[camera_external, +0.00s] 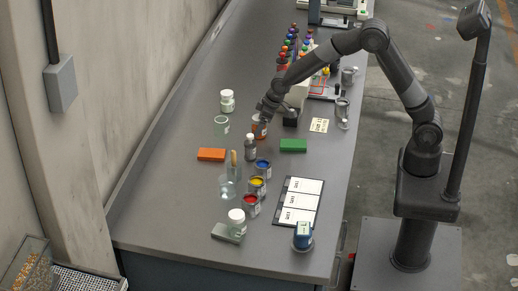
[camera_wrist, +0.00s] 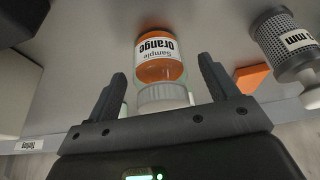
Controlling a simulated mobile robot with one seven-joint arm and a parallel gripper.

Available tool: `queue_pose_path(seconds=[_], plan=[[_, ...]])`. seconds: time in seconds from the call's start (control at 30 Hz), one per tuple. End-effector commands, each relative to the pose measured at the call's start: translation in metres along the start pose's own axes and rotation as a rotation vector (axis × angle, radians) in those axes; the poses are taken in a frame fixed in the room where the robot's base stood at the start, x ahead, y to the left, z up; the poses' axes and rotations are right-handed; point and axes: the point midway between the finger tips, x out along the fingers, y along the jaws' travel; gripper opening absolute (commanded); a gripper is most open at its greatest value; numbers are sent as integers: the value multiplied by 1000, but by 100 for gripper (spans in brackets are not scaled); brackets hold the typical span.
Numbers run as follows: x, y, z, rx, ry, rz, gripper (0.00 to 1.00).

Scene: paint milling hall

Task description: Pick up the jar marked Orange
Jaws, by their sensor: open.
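In the external view the jar (camera_external: 260,130) stands on the grey bench (camera_external: 180,185), partly hidden by my gripper (camera_external: 264,112).
A grey metal canister (camera_external: 250,147) stands close in front of the jar. A clear jar (camera_external: 221,125) is to its left, an orange block (camera_external: 211,155) lies front left and a green block (camera_external: 293,146) front right. Paint cans, including a yellow one (camera_external: 257,186), stand nearer the camera.

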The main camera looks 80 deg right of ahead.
Motion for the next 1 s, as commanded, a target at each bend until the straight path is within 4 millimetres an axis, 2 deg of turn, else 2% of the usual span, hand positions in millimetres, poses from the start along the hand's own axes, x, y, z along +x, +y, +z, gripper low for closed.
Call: queue_pose_path(seconds=[0.13,0.4,1.0], plan=[[15,0,0,0,0,0,79],[17,0,-1,0,2,0,79],[17,0,-1,0,1,0,31]])
